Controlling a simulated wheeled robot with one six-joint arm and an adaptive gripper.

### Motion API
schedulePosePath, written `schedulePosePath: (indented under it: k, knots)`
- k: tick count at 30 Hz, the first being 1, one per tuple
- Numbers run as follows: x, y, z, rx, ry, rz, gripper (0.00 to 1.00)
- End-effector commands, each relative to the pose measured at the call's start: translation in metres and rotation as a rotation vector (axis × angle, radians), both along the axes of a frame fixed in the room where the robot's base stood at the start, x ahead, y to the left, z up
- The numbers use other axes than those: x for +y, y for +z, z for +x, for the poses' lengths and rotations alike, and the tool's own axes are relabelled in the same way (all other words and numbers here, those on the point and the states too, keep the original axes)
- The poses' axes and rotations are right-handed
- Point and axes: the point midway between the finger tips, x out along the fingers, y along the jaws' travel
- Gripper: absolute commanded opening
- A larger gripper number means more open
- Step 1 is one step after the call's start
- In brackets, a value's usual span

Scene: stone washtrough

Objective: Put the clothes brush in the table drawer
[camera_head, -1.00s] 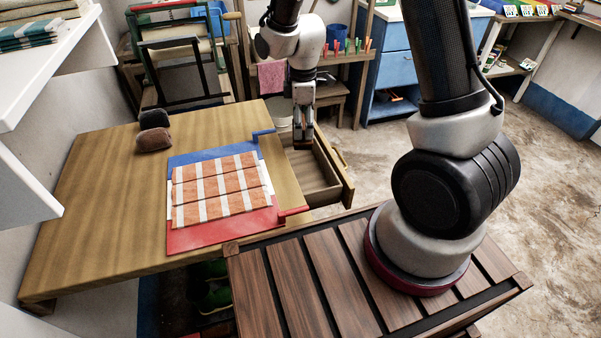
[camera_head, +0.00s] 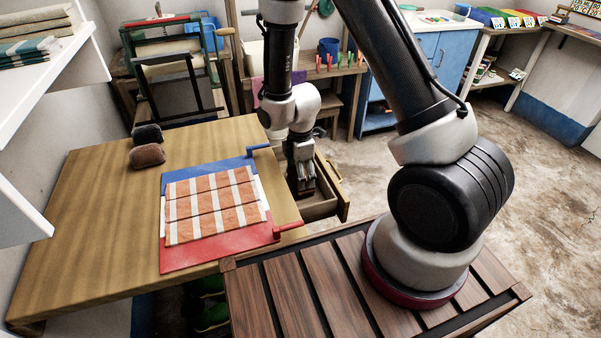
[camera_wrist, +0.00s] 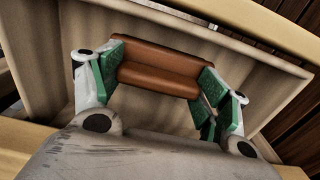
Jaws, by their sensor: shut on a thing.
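The table drawer (camera_head: 341,190) is pulled out from the right side of the wooden table (camera_head: 100,220). My gripper (camera_head: 303,186) points down into it. In the wrist view my gripper (camera_wrist: 160,78) is shut on the clothes brush, a brown block (camera_wrist: 158,68) held crosswise between green finger pads. Pale drawer walls (camera_wrist: 262,78) surround it. The brush shows only as a small dark reddish patch in the head view. I cannot tell whether it touches the drawer floor.
A dark grey block (camera_head: 148,133) and a brown block (camera_head: 147,155) lie at the table's back. A blue and red board (camera_head: 200,258) with a folded orange-and-white cloth (camera_head: 213,204) lies beside the drawer. A slatted wooden surface (camera_head: 290,290) is in front.

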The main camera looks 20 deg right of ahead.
Motion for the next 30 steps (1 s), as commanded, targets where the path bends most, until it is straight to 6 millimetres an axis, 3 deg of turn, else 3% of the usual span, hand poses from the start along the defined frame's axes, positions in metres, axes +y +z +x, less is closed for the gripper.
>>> schedulePosePath:
  k: [9, 10, 13, 25, 30]
  knots:
    - [0.000, -0.003, 0.000, 0.001, 0.000, 0.000, 0.50]
    - [0.000, -0.002, 0.000, 0.000, 0.000, 0.000, 0.81]
    - [0.000, -0.002, 0.000, 0.000, 0.000, 0.000, 0.97]
    - [0.000, 0.001, 0.001, -0.002, 0.000, 0.001, 0.97]
    - [0.001, 0.025, 0.002, -0.006, 0.000, 0.002, 0.97]
